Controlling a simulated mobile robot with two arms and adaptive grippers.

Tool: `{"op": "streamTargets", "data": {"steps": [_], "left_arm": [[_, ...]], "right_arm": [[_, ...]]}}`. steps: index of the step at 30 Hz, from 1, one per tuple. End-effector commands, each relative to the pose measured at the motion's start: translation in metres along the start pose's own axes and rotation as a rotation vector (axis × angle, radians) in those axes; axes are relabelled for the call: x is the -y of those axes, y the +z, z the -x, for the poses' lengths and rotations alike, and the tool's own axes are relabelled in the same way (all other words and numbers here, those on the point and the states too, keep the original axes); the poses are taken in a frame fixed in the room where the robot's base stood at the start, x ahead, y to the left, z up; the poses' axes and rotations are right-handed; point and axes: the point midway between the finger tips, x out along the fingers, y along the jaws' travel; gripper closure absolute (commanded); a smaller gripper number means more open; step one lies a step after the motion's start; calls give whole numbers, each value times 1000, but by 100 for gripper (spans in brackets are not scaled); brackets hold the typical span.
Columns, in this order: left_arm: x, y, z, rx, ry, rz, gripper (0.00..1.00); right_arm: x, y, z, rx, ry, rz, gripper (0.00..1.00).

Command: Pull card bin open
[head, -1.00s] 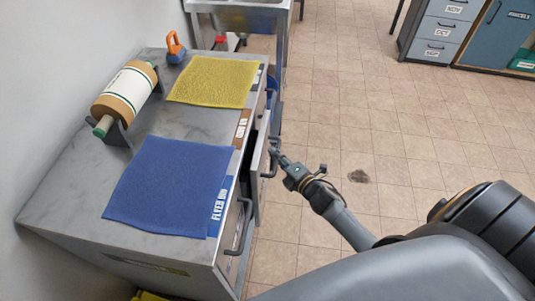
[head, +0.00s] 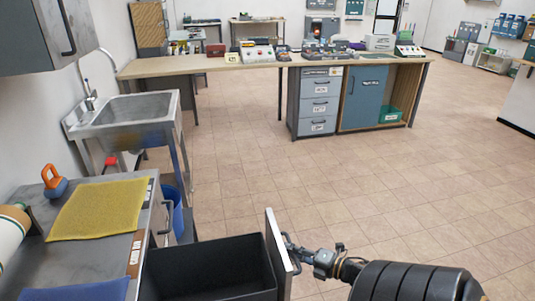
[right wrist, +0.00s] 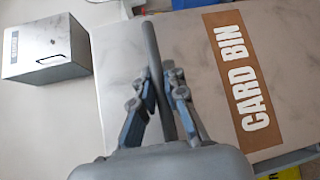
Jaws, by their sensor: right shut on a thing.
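The card bin is a black, open-topped drawer (head: 210,275) standing out from the counter in the head view. Its pale front panel (head: 283,256) faces right, away from the counter. My right gripper (head: 289,243) is at the outer side of this panel. In the right wrist view its fingers (right wrist: 160,95) are shut on the dark bar handle (right wrist: 155,58). A brown label reading CARD BIN (right wrist: 236,82) is beside the handle on a pale surface. The bin's visible inside looks empty. My left gripper is not in view.
The counter (head: 75,255) holds a yellow mat (head: 98,209), a blue mat (head: 80,291), and an orange-handled tool (head: 53,181). A sink (head: 125,110) stands beyond, with a blue bin (head: 171,207) below. Open tiled floor (head: 350,205) lies to the right.

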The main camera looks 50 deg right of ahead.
Motion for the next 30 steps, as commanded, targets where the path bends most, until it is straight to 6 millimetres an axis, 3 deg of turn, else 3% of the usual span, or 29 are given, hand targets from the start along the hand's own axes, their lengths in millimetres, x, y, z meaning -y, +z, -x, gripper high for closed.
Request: {"op": "streamTargets", "data": {"steps": [7,21,22,24,30], "left_arm": [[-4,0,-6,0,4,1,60],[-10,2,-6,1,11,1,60],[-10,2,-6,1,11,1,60],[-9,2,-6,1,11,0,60],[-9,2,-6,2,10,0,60]], "right_arm": [[7,21,20,1,-1,-1,100],[7,24,24,1,0,-1,100],[7,24,24,1,0,-1,82],[7,24,24,1,0,-1,68],[7,24,24,0,0,-1,64]]}}
